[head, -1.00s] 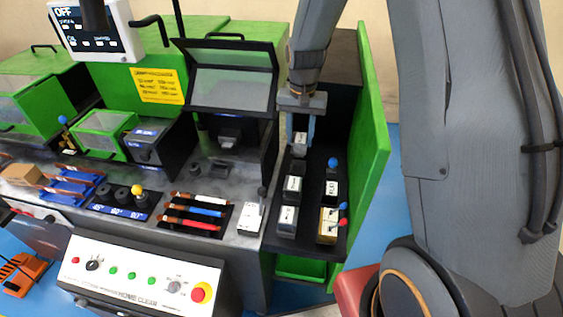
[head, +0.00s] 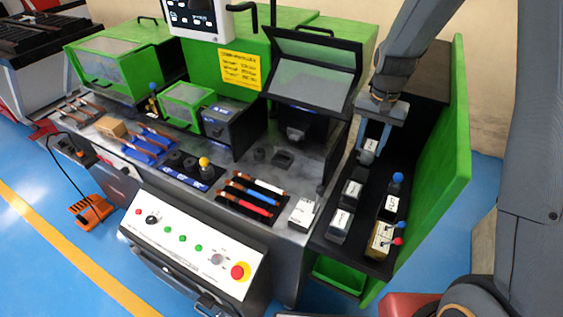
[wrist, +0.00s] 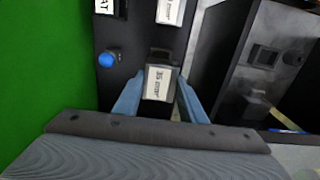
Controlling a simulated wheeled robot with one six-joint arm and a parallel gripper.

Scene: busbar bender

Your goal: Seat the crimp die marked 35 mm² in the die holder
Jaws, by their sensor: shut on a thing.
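The crimp die with a white label that seems to read 35 mm² sits between the blue fingers of my gripper (wrist: 160,100) in the wrist view (wrist: 158,82). My gripper (head: 374,140) is shut on this die (head: 370,147) at the far end of the black die shelf (head: 375,235). I cannot tell whether the die still touches the shelf. A dark recessed block (head: 283,158), possibly the die holder, is on the bench in front of the open-hooded press (head: 297,132), left of my gripper.
Other labelled dies (head: 352,190) and a blue-knobbed block (head: 397,180) stand nearer on the shelf. A tall green panel (head: 435,170) bounds the shelf's right. The raised clear hood (head: 312,75) is left of my arm. Bars (head: 250,195) lie on the bench front.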

